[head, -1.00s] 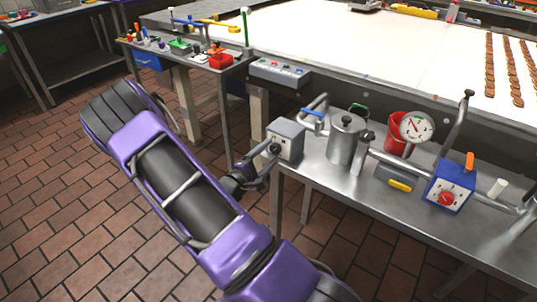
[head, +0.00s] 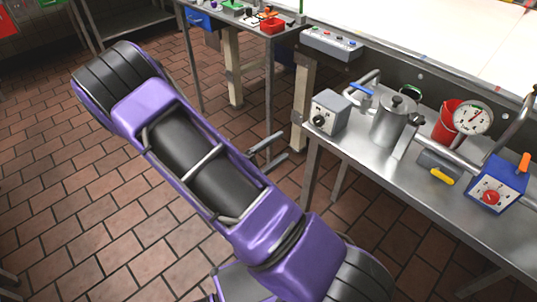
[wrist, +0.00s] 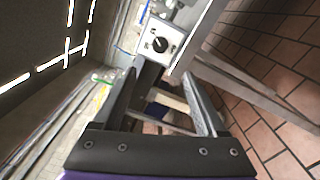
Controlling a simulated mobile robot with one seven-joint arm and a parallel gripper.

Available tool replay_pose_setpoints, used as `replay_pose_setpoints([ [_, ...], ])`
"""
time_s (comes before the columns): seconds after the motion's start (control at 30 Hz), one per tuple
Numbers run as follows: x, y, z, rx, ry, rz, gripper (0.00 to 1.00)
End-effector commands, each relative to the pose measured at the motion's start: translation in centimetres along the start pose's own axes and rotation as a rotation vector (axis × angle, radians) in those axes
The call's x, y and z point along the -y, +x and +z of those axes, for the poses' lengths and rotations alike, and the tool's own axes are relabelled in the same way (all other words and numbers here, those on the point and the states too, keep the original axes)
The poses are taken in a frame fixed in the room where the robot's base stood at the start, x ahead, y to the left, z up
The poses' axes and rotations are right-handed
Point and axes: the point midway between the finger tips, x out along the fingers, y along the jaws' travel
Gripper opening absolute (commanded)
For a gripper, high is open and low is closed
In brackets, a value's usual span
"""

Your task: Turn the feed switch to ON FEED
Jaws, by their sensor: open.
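A grey switch box (head: 328,112) with a black knob (head: 319,120) on its front face stands at the left end of the steel bench. In the wrist view its pale face plate (wrist: 166,33) and black knob (wrist: 160,44) show beyond the fingertips. The markings on the plate are too small to read, and I cannot tell which one the knob points to. My gripper (head: 284,145) is open and empty, left of and below the box, apart from the knob. Both fingers also show in the wrist view (wrist: 170,80). The purple arm hides the gripper's base in the head view.
A steel pot (head: 394,122), a red bucket (head: 445,122), a dial gauge (head: 473,119) and a blue box with a red knob (head: 497,184) crowd the bench (head: 400,190). A bench leg (head: 311,180) stands near my gripper. The tiled floor at left is open.

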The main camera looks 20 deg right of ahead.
Motion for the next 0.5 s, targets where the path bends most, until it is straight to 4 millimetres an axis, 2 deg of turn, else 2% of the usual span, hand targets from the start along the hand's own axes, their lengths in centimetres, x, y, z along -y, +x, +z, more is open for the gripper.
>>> replay_pose_setpoints([
  [0.1, -0.1, -1.9, -0.1, -0.003, 0.000, 0.001, 0.74],
  [0.2, 0.0, -2.9, 0.0, -0.002, 0.000, 0.000, 0.74],
  [0.5, 0.0, -3.4, 0.0, 0.001, 0.000, 0.000, 0.74],
])
